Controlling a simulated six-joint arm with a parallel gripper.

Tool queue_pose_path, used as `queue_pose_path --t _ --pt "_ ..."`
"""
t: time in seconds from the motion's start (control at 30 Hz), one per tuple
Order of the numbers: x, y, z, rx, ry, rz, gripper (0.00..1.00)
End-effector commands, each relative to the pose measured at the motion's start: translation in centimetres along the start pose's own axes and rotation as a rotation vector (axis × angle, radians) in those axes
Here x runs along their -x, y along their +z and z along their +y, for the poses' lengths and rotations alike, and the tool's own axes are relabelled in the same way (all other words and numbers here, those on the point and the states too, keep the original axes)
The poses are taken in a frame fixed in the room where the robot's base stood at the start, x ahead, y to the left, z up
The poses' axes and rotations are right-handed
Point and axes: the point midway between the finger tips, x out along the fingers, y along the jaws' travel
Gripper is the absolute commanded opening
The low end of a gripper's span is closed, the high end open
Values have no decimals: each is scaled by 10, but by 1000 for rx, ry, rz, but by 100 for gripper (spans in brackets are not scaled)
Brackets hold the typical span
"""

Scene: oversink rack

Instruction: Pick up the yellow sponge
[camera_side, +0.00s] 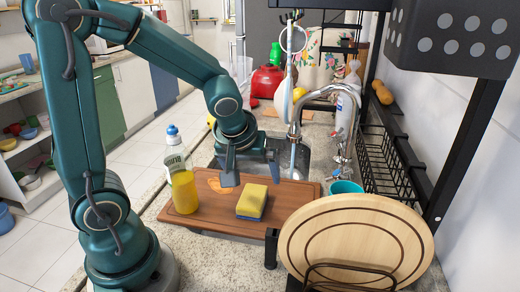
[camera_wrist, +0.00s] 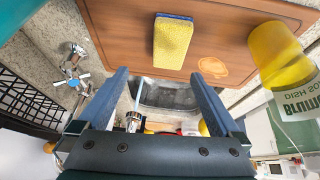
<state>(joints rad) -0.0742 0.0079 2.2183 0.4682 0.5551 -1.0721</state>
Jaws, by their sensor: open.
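The yellow sponge (camera_side: 252,201) with a blue underside lies on the brown wooden board (camera_side: 300,190). It also shows in the wrist view (camera_wrist: 173,43), beyond the fingertips and roughly centred between them. My gripper (camera_side: 251,174) is open and empty, above the board and just behind the sponge in the side view. In the wrist view its two blue-grey fingers (camera_wrist: 158,80) are spread apart, and the sponge is not between them.
A yellow dish soap bottle (camera_side: 183,178) stands on the board, left of the sponge. The sink (camera_side: 290,158) and faucet (camera_side: 330,92) are behind. A round wooden board (camera_side: 355,240) stands at the front right, near a teal cup (camera_side: 346,187) and a black wire rack (camera_side: 385,165).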

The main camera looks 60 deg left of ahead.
Motion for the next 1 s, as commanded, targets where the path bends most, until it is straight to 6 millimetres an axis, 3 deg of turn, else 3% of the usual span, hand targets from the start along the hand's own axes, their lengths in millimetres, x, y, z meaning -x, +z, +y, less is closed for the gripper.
queue_pose_path --t 0.1,0.7,1.0 --pt "-18 6 -6 -20 -47 -43 100" --pt "-68 16 -14 -25 -74 -74 100" --pt "-76 16 -14 -23 -70 -73 100"
